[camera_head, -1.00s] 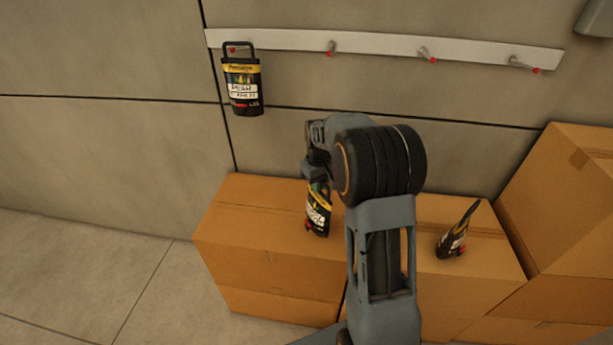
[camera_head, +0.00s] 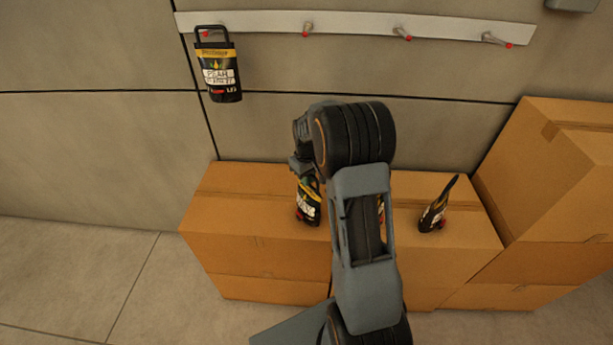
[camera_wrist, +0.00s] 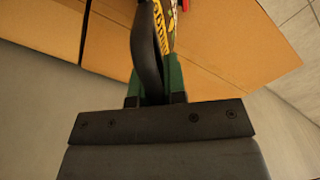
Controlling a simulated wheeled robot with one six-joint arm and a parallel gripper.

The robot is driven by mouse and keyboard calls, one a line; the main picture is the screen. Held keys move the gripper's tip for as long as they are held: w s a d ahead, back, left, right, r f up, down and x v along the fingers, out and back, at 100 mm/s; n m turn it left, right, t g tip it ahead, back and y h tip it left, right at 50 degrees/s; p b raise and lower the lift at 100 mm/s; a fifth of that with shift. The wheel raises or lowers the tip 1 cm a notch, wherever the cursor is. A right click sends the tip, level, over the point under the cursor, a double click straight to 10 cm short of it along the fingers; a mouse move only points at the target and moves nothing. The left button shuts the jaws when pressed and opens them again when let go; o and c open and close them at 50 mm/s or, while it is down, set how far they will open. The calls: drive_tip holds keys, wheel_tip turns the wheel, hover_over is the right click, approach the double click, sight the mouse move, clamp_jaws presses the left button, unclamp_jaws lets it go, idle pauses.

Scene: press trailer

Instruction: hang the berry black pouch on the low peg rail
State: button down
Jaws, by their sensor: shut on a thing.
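A black pouch (camera_head: 308,207) with a yellow band, a white label and a red spot hangs below my gripper (camera_head: 303,174), left of my arm. Its label is too small to read fully. In the wrist view my gripper (camera_wrist: 154,88) is shut on the pouch's dark loop handle, and the pouch's printed side (camera_wrist: 168,22) shows beyond it. Whether the pouch touches the box behind it I cannot tell. The low peg rail (camera_head: 355,23) is a pale strip on the wall with red-tipped pegs. A pouch labelled PEAR (camera_head: 219,74) hangs on its leftmost peg; the other pegs are bare.
Cardboard boxes (camera_head: 250,205) stand against the wall below the rail. Another dark pouch (camera_head: 432,210) stands on them at right, and part of something coloured shows behind my arm. A taller box stack (camera_head: 550,165) is at far right. The floor at left is clear.

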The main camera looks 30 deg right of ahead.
drive_tip(key=c, duration=1.2)
unclamp_jaws()
drive_tip(key=shift+o, duration=0.2)
drive_tip(key=shift+f, duration=0.15)
